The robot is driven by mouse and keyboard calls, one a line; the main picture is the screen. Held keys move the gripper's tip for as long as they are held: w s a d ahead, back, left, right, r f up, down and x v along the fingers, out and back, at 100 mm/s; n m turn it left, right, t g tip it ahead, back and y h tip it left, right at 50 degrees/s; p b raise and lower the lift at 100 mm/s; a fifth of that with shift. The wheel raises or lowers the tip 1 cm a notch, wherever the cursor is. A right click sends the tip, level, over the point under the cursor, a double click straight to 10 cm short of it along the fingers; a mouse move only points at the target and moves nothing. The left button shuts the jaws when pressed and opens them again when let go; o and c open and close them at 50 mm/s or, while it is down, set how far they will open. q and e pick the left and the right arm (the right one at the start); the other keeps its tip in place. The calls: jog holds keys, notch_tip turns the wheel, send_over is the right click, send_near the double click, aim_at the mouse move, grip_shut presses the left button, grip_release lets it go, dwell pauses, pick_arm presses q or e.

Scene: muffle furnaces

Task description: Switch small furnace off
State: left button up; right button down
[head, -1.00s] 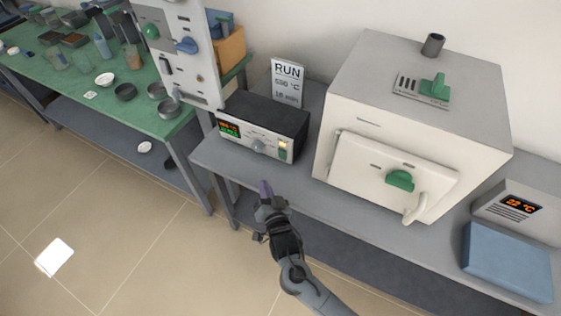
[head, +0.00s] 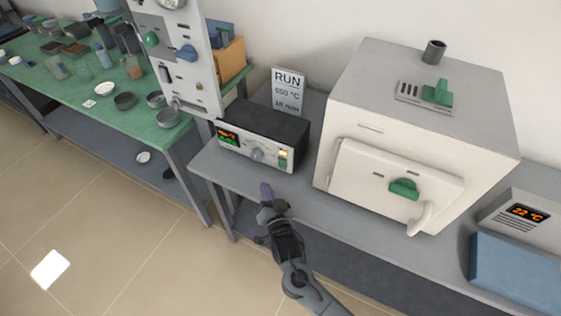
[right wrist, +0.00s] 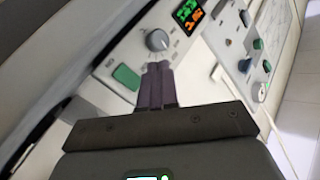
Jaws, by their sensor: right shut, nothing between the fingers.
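The small white furnace (head: 335,120) stands on the grey bench with its door closed and a green handle (head: 403,188) on the door. Contact cannot be told. My left gripper is out of view.
A RUN card (head: 288,90) stands behind the control box. A tall grey panel (head: 190,60) with knobs rises to the left. A green table (head: 100,118) with dishes is farther left. A blue block (head: 512,268) and a 22 °C display (head: 527,213) are at right.

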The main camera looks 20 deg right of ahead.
aim_at(282, 163)
jog(key=w+d, duration=0.1)
jog(key=d, duration=0.1)
jog(key=w+d+b, duration=0.1)
jog(key=w+d, duration=0.1)
jog(key=shift+w+r, duration=0.1)
jog(key=shift+r, duration=0.3)
jog(key=shift+w+d+r, duration=0.1)
jog(key=shift+w+d, duration=0.5)
jog(key=shift+d, duration=0.1)
dwell(0.8)
dwell(0.5)
jog(key=shift+d, duration=0.1)
jog(key=shift+w+d, duration=0.25)
dwell(0.5)
